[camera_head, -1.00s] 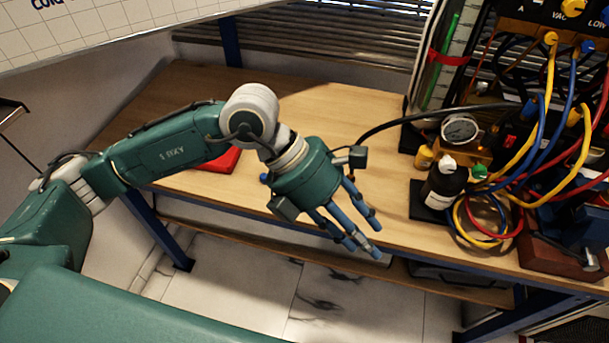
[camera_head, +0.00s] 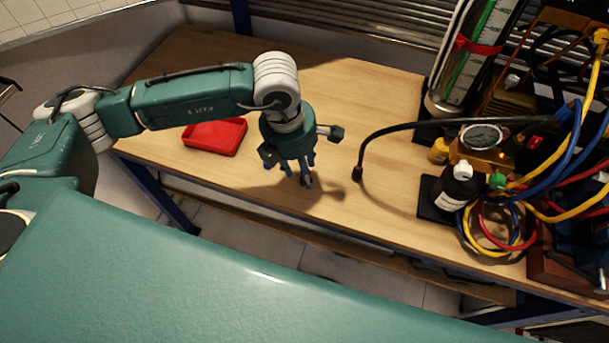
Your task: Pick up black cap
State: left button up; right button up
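My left gripper (camera_head: 301,172) points down over the wooden bench, right of the red tray. Its blue fingers look apart, and I see nothing held between them. I cannot pick out a separate black cap; the area under the palm and fingers is partly hidden. A black hose (camera_head: 430,124) ends in a small black fitting (camera_head: 358,174), right of the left gripper and apart from it. Whether this fitting is the cap, I cannot tell. My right gripper is not in view.
A red tray (camera_head: 214,121) lies left of the gripper. On the right stand a black bottle with a white top (camera_head: 458,187), a round gauge (camera_head: 481,138), coiled coloured hoses (camera_head: 495,225) and a clear column (camera_head: 480,55). The bench (camera_head: 360,95) behind the gripper is clear.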

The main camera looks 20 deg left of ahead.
pick_arm(q)
notch_tip(320, 180, down, 2)
jog(key=shift+w+d+f, duration=0.1)
jog(key=shift+w+f, duration=0.15)
jog(key=shift+f, duration=0.3)
jog(key=shift+c, duration=0.5)
jog(key=c, duration=0.8)
jog(key=shift+o, duration=0.2)
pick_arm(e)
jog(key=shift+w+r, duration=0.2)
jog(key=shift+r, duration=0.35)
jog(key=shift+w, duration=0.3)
